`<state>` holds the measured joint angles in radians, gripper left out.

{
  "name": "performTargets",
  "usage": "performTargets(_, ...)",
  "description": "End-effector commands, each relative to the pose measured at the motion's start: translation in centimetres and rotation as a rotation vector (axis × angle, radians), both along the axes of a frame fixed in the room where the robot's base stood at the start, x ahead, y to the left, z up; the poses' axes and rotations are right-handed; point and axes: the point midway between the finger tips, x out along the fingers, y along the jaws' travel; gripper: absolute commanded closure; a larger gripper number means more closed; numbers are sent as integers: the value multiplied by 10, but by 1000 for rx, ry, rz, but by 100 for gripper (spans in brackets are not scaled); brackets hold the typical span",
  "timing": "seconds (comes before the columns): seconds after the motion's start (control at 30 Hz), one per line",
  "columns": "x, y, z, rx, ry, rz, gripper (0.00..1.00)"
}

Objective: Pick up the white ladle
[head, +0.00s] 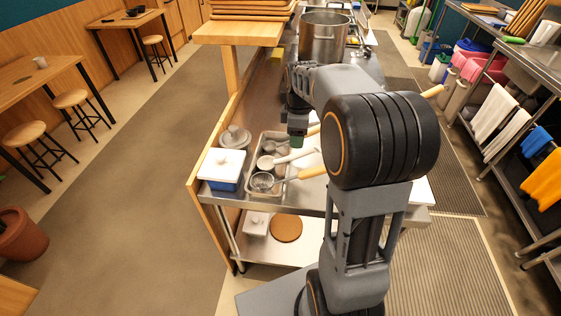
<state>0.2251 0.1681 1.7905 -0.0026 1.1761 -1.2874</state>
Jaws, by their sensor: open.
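The white ladle (298,155) lies across the right side of a shallow metal tray (251,158), its pale handle pointing right and slightly up. Its bowl end is at the left, among small round containers; its exact outline is too small to tell. My gripper (297,143) points down just above and behind the ladle in the picture. It looks apart from the ladle and holds nothing that I can see. My arm hides part of the counter to the right.
A strainer (262,182) with a wooden handle (312,173) lies in front of the ladle. A blue box with a white lid (222,168) and a grey lidded pot (235,139) stand left of the tray. A large steel pot (323,40) stands farther back.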

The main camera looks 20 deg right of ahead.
Motion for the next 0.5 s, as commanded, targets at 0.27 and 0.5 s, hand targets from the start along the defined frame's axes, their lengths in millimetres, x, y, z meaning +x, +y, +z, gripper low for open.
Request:
performTargets(0.27, 0, 0, -29, 0, 0, -1, 45)
performTargets(0.5, -1, 0, -48, 1, 4, -1, 45)
